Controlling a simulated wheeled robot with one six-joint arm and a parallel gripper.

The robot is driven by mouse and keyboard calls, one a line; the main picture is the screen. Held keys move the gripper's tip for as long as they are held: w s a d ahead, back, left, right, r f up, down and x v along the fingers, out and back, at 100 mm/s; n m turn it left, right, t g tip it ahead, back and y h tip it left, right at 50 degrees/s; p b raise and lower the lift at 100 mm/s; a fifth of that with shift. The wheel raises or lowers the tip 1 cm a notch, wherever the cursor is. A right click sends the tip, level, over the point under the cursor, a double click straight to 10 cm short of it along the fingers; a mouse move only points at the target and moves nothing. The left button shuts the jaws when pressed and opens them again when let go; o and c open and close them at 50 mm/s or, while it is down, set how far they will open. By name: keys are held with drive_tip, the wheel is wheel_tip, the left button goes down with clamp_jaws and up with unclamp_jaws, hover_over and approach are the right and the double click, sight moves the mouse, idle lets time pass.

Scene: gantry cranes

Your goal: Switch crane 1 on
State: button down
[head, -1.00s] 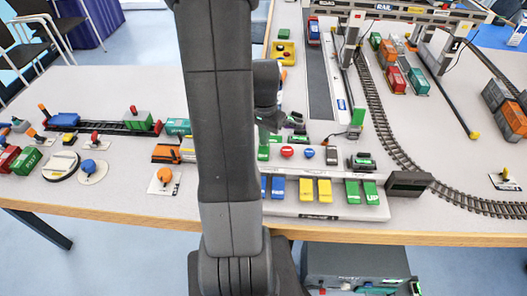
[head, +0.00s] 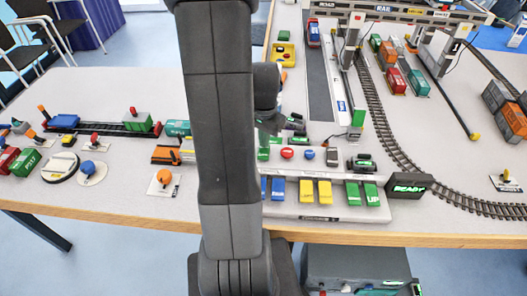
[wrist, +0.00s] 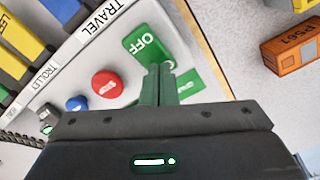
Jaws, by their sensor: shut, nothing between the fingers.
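The control console (head: 330,211) stands at the table's front edge, with blue, yellow and green rocker keys. In the wrist view my gripper (wrist: 160,72) is shut and empty, its fingertips at the green rocker switch (wrist: 148,40) marked OFF. The fingers cover part of that switch; I cannot tell whether they touch it. In the head view my arm hides part of the switch (head: 263,154) and most of my gripper. The black display (head: 409,187) right of the console is lit with green READY. A gantry crane leg marked 1 (head: 455,46) stands at the back right.
A red button (wrist: 107,84) and a blue button (wrist: 77,103) sit beside the switch. An orange container (wrist: 293,47) lies on the table off the console. Curved rails (head: 383,130) run right of the console. Small levers and wagons stand on the left.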

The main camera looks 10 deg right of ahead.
wheel_tip(320, 180, up, 6)
drive_tip(key=p, duration=0.4)
drive_tip(key=shift+r+p, duration=0.25)
drive_tip(key=shift+p, duration=0.05)
wheel_tip(320, 180, down, 7)
drive_tip(key=b, duration=0.5)
drive_tip(key=shift+b, duration=0.3)
drive_tip(key=shift+r, duration=0.1)
